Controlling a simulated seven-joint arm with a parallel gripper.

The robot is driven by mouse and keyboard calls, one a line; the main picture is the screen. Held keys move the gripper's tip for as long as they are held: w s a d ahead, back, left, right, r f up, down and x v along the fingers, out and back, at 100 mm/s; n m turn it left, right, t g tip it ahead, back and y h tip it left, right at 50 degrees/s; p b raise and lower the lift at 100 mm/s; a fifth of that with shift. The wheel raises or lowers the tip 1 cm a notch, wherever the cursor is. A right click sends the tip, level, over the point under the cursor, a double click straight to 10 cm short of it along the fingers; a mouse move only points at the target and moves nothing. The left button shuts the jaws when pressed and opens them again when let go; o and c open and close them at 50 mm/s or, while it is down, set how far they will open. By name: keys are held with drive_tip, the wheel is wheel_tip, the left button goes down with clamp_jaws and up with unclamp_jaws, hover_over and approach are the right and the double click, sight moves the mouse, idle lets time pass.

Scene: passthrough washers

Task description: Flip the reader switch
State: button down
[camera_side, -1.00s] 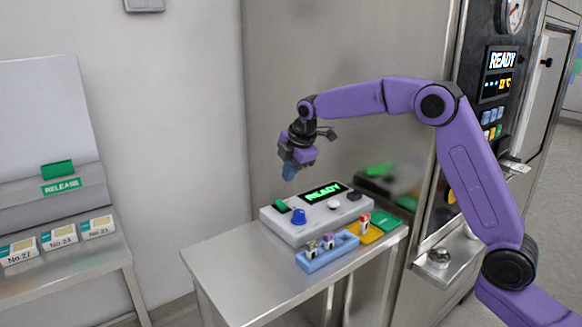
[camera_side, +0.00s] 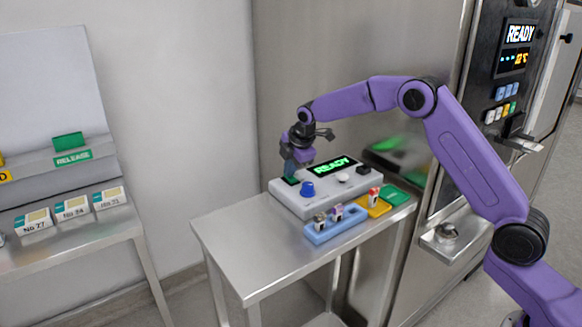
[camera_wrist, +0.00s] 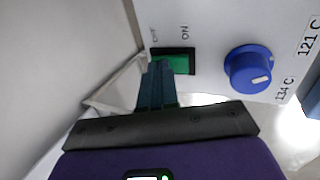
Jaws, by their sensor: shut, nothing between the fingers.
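The reader is a light grey box (camera_side: 322,200) on the steel table, with a lit green READY display (camera_side: 331,165). Its switch is a green rocker in a black frame (camera_wrist: 177,60), near the box's left end, with OFF marked at its left and ON at its right in the wrist view. In the side view the switch (camera_side: 291,181) is partly behind my fingers. My gripper (camera_side: 290,174) is shut and empty, pointing down. In the wrist view its blue fingertips (camera_wrist: 160,66) overlap the lower left part of the switch. I cannot tell whether they touch it.
A blue knob (camera_wrist: 248,68) marked 121 C and 134 C sits right of the switch. A blue rack (camera_side: 335,226) with small vials, a yellow pad (camera_side: 379,209) and a green pad (camera_side: 396,196) lie before the reader. The table's left front (camera_side: 240,255) is clear.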

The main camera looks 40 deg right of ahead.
drive_tip(key=shift+f, duration=0.1)
drive_tip(key=shift+w+f, duration=0.1)
drive_tip(key=shift+w, duration=0.1)
drive_tip(key=shift+s, duration=0.1)
drive_tip(key=shift+s+f, duration=0.2)
drive_tip(key=shift+s, duration=0.65)
drive_tip(key=v, duration=1.4)
drive_tip(key=shift+r, duration=0.25)
drive_tip(key=shift+w, duration=0.2)
